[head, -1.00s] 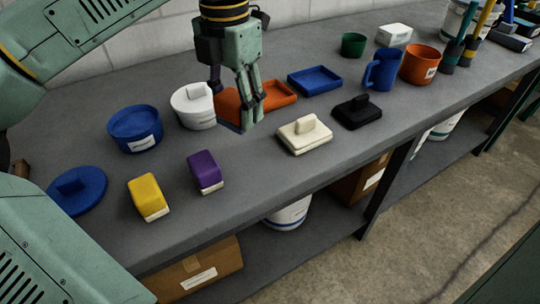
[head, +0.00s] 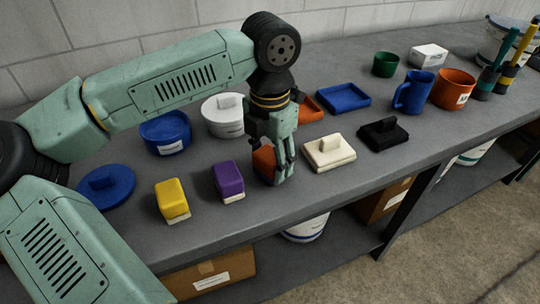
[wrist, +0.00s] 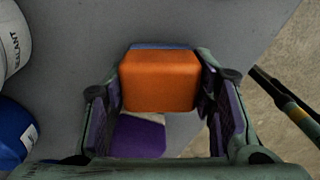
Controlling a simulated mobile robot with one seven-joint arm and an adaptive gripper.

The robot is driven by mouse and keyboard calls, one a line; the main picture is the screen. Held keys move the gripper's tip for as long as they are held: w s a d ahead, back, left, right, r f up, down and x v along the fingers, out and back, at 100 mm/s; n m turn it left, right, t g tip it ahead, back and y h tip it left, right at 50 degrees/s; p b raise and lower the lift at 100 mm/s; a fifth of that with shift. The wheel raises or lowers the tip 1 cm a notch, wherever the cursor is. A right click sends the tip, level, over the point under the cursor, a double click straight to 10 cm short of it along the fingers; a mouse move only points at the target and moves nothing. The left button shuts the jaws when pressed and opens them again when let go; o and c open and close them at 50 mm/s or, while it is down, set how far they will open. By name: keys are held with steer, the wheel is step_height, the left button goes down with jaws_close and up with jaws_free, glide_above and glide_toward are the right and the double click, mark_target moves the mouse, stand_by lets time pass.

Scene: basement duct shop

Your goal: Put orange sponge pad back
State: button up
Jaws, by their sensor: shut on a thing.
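My gripper (head: 272,178) is shut on the orange sponge pad (head: 263,160), low over the front part of the bench. In the wrist view the orange pad (wrist: 160,82) sits between the jaws, with a blue strip along its far edge. I cannot tell whether it touches the bench. The purple pad (head: 229,180) stands just left of my gripper, and the yellow pad (head: 172,199) is further left. The purple pad also shows below the orange one in the wrist view (wrist: 139,137). The orange tray (head: 312,108) is partly hidden behind my gripper.
The cream lidded block (head: 329,153) stands close on the right of my gripper, with a black one (head: 383,134) beyond. A blue tray (head: 343,97), white tub (head: 224,122) and blue tub (head: 165,133) stand behind. The bench front edge is near.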

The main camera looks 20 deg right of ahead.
mark_target(270, 154)
steer(key=shift+f, duration=0.15)
steer(key=o, duration=1)
steer(key=shift+r, duration=0.75)
step_height(270, 154, up, 11)
steer(key=b, duration=0.1)
steer(key=shift+b, duration=0.3)
